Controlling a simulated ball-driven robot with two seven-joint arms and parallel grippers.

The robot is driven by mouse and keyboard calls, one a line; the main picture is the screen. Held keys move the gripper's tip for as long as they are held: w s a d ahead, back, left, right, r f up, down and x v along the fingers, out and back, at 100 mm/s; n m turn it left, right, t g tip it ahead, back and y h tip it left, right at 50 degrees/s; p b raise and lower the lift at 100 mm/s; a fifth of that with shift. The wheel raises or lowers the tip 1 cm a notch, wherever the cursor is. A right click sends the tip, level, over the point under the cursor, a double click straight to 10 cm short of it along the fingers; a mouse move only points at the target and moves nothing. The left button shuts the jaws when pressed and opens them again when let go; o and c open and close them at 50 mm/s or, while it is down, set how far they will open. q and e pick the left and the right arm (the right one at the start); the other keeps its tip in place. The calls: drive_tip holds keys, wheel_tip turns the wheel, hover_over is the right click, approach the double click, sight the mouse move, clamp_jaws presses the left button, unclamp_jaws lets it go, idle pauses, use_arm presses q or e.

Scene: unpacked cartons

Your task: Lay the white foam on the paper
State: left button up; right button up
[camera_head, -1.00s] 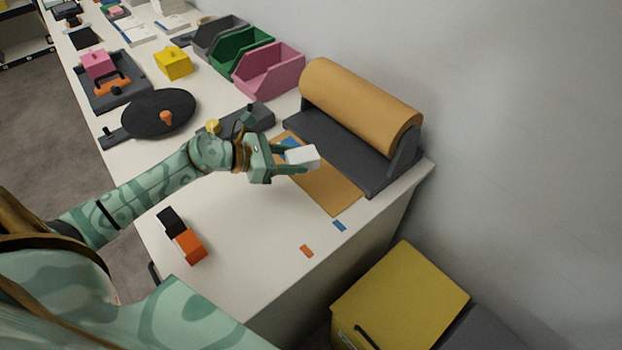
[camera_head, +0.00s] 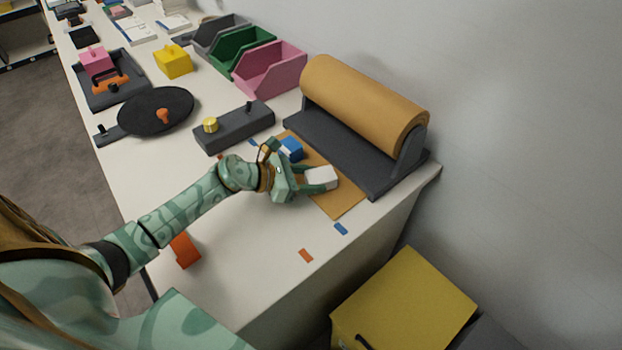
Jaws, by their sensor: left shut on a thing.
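The white foam (camera_head: 322,178) is a small pale block between the fingertips of my left gripper (camera_head: 313,182). The gripper is shut on it, over the brown paper sheet (camera_head: 343,202). I cannot tell whether the foam touches the paper. The sheet lies flat on the table in front of the paper roll (camera_head: 362,98) on its dark stand (camera_head: 340,150). A blue block (camera_head: 291,149) is at the far part of the sheet, just behind the gripper. My right gripper is not in view.
A grey box with a yellow knob (camera_head: 236,127) stands left of the sheet. An orange block (camera_head: 185,250) is partly behind my arm. Small blue (camera_head: 341,229) and orange (camera_head: 306,255) pieces lie near the front edge. Pink (camera_head: 269,70) and green (camera_head: 240,50) bins stand by the wall.

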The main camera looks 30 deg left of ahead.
use_arm(q)
drive_tip(key=shift+f, duration=0.1)
drive_tip(key=o, duration=1)
drive_tip(key=shift+c, duration=0.2)
drive_tip(key=shift+r, duration=0.3)
drive_tip(key=p+v, duration=0.1)
drive_tip(key=v, duration=1.1)
drive_tip(key=shift+f+p, duration=0.15)
drive_tip(key=shift+p, duration=0.2)
